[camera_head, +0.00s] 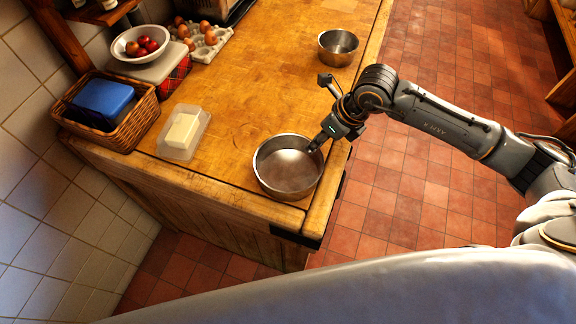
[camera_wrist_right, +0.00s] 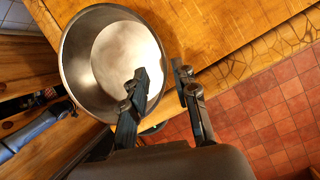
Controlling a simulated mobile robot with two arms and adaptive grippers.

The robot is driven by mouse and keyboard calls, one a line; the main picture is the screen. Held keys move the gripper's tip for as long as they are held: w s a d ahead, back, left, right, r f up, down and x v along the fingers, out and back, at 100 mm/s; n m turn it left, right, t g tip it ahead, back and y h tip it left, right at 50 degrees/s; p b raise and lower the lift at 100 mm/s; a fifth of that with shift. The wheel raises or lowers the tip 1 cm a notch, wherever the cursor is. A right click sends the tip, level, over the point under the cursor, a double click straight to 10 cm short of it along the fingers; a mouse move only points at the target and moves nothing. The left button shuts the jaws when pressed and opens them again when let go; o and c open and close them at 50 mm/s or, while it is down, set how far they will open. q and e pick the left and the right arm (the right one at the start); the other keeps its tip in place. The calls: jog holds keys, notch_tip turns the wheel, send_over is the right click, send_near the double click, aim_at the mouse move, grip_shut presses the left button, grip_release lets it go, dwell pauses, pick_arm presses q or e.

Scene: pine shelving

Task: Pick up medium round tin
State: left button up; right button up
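A wide, empty round metal tin (camera_head: 288,168) stands near the front right corner of the wooden worktop. A smaller round metal tin (camera_head: 338,48) stands farther back; I cannot tell from looks alone which one counts as medium. My right gripper (camera_head: 318,143) is at the right rim of the near tin. In the right wrist view the near tin (camera_wrist_right: 112,55) fills the upper left. There the right gripper (camera_wrist_right: 162,80) is open, one finger over the tin's inside and the other outside its rim. Whether a finger touches the rim is unclear. My left gripper is not in view.
The wooden worktop (camera_head: 255,75) holds a butter dish (camera_head: 182,132), a wicker basket (camera_head: 140,122) with a blue box, a white bowl of fruit (camera_head: 140,43) and an egg tray (camera_head: 208,45). Tiled wall lies left; red tiled floor (camera_head: 420,190) lies right.

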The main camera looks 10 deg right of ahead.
aim_at(303, 154)
jog(key=p+x, duration=0.2)
jog(key=x, duration=0.3)
jog(key=shift+w+f, duration=0.15)
jog(key=shift+w, duration=0.05)
jog(key=shift+f, duration=0.25)
grip_shut()
